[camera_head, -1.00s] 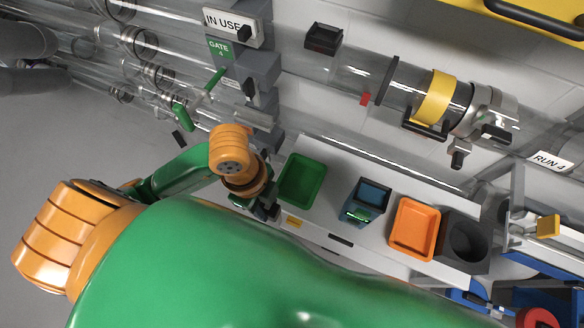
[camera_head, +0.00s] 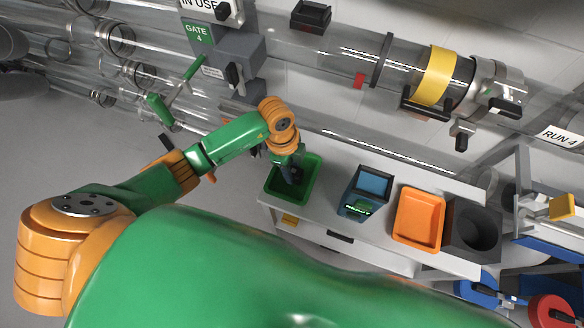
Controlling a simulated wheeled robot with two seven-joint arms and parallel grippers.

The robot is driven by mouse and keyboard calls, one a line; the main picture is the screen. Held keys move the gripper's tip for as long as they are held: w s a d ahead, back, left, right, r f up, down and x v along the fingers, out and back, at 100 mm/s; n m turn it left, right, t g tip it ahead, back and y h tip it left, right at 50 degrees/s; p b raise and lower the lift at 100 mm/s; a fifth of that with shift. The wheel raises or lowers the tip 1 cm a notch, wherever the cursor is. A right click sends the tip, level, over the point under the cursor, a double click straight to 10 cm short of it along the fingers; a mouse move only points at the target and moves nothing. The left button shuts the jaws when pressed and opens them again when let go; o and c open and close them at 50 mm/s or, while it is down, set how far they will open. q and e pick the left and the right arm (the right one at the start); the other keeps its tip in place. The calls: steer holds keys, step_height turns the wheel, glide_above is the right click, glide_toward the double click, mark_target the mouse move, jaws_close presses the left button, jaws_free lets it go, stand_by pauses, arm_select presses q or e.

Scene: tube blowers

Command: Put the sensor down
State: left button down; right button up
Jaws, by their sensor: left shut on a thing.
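My left gripper (camera_head: 291,173) is over the green tray (camera_head: 272,189) on the white bench, pointing down with its tips at or inside the tray's opening. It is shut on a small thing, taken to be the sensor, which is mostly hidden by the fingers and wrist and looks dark. I cannot tell whether it touches the tray floor. My right gripper is not in view.
Clear tubes and the Gate 4 unit (camera_head: 234,50) run behind the bench.

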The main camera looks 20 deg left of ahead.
arm_select(q)
steer(key=shift+f, duration=0.15)
steer(key=c, duration=0.5)
jaws_free()
steer(key=shift+r, duration=0.2)
step_height(320, 180, up, 12)
steer(key=a+p, duration=0.1)
steer(key=shift+a+p, duration=0.35)
steer(key=shift+a, duration=0.05)
